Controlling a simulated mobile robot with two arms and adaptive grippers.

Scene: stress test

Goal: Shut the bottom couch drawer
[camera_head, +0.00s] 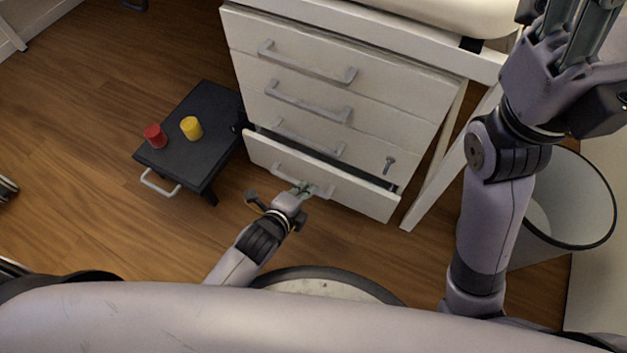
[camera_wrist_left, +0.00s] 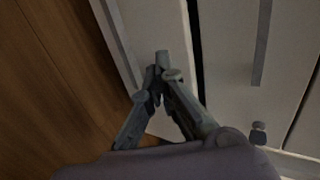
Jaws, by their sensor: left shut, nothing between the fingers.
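The bottom drawer (camera_head: 345,188) is the lowest of several in a white drawer unit. It stands a little open, with a dark gap above its front. It also shows in the left wrist view (camera_wrist_left: 131,31), with the dark gap on its right. My left gripper (camera_head: 303,188) is at the bottom drawer's front, by its handle (camera_head: 283,172). Its fingers (camera_wrist_left: 160,80) are shut with nothing between them. They overlap the drawer front in the picture; whether they touch it I cannot tell. My right gripper (camera_head: 570,30) is raised at the upper right, its fingertips cut off by the frame.
The upper drawers (camera_head: 340,60) are closed. A black low table (camera_head: 205,150) with a red cup (camera_head: 155,136) and a yellow cup (camera_head: 191,128) stands left of the unit. A bin (camera_head: 575,200) stands at the right. Wooden floor (camera_head: 80,210) is clear at the left.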

